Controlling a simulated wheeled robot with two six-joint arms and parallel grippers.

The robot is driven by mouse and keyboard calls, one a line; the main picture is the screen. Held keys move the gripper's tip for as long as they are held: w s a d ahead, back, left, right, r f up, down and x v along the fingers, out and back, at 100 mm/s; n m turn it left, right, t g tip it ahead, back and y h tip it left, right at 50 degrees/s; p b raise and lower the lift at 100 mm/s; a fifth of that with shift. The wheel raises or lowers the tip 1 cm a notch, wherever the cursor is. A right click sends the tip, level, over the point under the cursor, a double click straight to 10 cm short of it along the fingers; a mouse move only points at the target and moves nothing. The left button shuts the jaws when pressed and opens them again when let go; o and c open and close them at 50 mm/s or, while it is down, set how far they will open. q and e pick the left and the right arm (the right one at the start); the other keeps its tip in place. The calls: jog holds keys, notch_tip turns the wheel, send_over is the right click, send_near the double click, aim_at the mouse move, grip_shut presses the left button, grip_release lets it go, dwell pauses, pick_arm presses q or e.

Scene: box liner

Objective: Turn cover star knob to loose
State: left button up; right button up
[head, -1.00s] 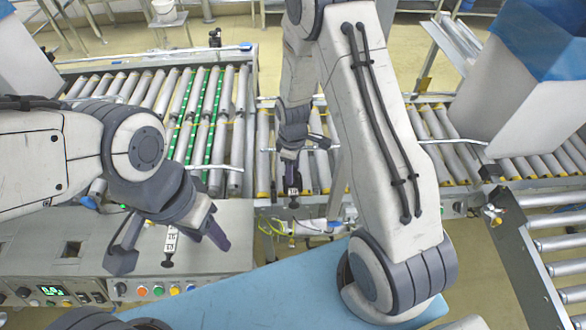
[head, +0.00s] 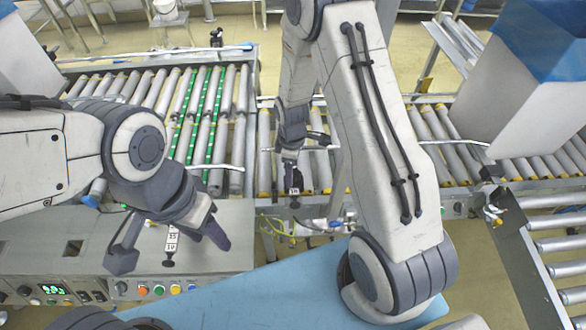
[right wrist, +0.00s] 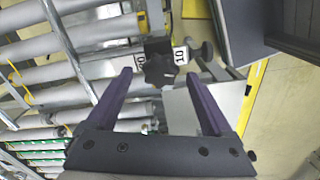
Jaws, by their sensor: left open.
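A dark star knob (right wrist: 158,70) shows in the right wrist view beside a white scale plate (right wrist: 179,56) with black numbers. It lies between my right gripper's two purple fingers (right wrist: 159,76), which are spread apart; I cannot tell if they touch it. In the head view, a small numbered plate and dark knob (head: 294,203) show just below my right gripper (head: 297,160). My left gripper (head: 170,252) is open above the grey control panel, with another numbered plate (head: 172,238) and dark knob (head: 168,263) showing between its fingers.
Roller conveyors (head: 215,130) run behind both grippers. The grey panel (head: 225,255) carries coloured buttons and a green display. A large white box with a blue liner (head: 520,100) stands at right. A blue surface (head: 255,300) is in front. My right arm hides part of the middle.

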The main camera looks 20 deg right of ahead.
jog(key=shift+d+r, duration=0.1)
jog(key=shift+d, duration=0.1)
notch_tip(320, 180, up, 10)
jog(key=shift+b, duration=0.35)
jog(key=shift+s+a+r, duration=0.1)
jog(key=shift+a+r, duration=0.05)
dwell(0.3)
jog(key=s+a+r+m, duration=0.2)
jog(key=s+a+r, duration=0.5)
jog(key=s+a, duration=0.2)
jog(key=s+a+r+m, duration=0.1)
jog(key=s+r, duration=0.1)
jog(key=s, duration=0.5)
jog(key=s+a+r+m+y, duration=0.1)
jog(key=s+a+r, duration=0.1)
jog(key=s, duration=0.5)
jog(key=shift+a+r+m, duration=0.15)
jog(key=shift+r+m, duration=0.1)
jog(key=shift+m, duration=0.05)
